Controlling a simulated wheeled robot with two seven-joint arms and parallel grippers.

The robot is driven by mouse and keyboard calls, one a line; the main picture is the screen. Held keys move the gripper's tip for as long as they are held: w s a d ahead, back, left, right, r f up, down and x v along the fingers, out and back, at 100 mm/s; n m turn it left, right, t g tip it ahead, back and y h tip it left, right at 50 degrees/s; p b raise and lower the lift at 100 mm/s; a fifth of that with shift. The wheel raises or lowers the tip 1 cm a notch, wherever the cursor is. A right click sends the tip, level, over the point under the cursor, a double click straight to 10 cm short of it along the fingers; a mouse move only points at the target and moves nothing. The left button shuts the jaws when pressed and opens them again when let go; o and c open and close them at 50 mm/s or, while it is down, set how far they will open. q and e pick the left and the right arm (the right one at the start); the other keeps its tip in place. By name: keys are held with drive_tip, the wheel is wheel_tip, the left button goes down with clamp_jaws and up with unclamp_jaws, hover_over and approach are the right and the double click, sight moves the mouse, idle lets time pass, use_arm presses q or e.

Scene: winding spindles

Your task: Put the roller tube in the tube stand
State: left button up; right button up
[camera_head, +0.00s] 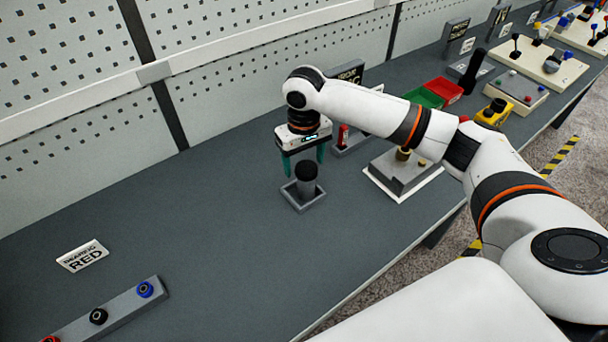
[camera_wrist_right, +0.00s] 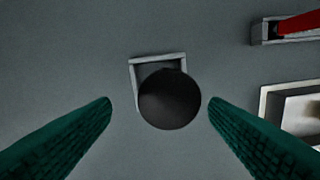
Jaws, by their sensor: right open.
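The roller tube (camera_head: 307,184), a dark grey cylinder with a black top, stands upright in a small square grey tray that looks like the tube stand (camera_head: 292,200). My right gripper (camera_head: 304,160) is open above it, its green fingers pointing down and apart from the tube. In the right wrist view the tube's round dark top (camera_wrist_right: 170,99) lies between the two open fingertips (camera_wrist_right: 160,103), nearer the right one. My left gripper is not in view.
A grey block on a white plate (camera_head: 402,172) and a holder with a red item (camera_head: 344,138) stand close by on the right. Green and red bins (camera_head: 440,90) are further back. A "bearing red" sign (camera_head: 83,256) and knob strip (camera_head: 110,312) lie left. The left-middle bench is clear.

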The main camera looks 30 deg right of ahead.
wheel_tip(320, 180, up, 5)
drive_tip(key=shift+r, duration=0.1)
idle(0.7)
